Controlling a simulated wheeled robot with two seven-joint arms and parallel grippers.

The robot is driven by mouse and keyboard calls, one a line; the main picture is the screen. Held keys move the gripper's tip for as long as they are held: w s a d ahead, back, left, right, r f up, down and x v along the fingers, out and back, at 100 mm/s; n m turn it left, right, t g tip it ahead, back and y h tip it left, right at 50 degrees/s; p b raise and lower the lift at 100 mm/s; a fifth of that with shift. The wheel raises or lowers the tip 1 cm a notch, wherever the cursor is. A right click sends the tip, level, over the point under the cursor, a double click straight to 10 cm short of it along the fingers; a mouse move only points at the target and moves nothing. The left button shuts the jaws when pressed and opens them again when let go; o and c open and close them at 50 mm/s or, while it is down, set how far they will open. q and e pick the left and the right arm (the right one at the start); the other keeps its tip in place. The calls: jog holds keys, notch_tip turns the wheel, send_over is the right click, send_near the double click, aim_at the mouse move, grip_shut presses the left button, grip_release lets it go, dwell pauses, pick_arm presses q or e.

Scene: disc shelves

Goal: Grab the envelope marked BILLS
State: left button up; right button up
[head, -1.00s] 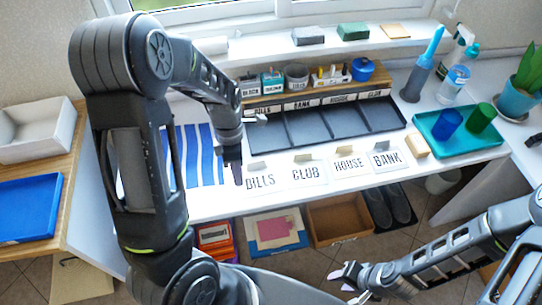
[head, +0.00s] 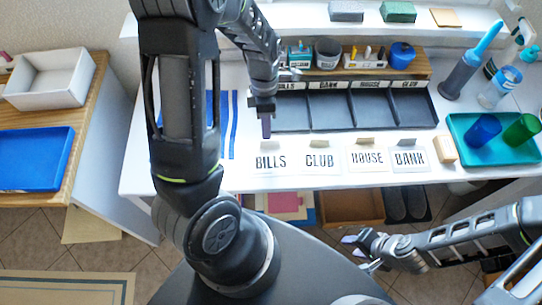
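The envelope marked BILLS (head: 270,162) lies flat near the front edge of the white table, leftmost in a row of white envelopes. To its right lie the envelopes marked CLUB (head: 319,161), HOUSE (head: 366,158) and BANK (head: 409,158). Each has a small tan tab at its back edge. My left gripper (head: 266,128) points down just behind the BILLS envelope in the picture, seen edge-on, so its opening and height are unclear. Nothing shows in it. My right gripper (head: 360,252) is low at the front, its fingertips apart and empty, away from the envelopes.
A dark tray with labelled compartments (head: 333,117) stands behind the envelopes. A wooden block (head: 444,150) and a teal tray (head: 470,150) with cups are at right. A blue striped sheet (head: 229,130) lies left, partly hidden by my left arm. Boxes stand under the table.

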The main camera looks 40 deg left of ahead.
aim_at(266, 142)
pick_arm(q)
jog(key=shift+f, duration=0.2)
jog(key=x, duration=0.5)
jog(key=shift+a+f+p, duration=0.1)
jog(key=shift+a+p, duration=0.05)
jog(key=shift+p, duration=0.25)
jog(key=shift+c, duration=0.4)
grip_shut()
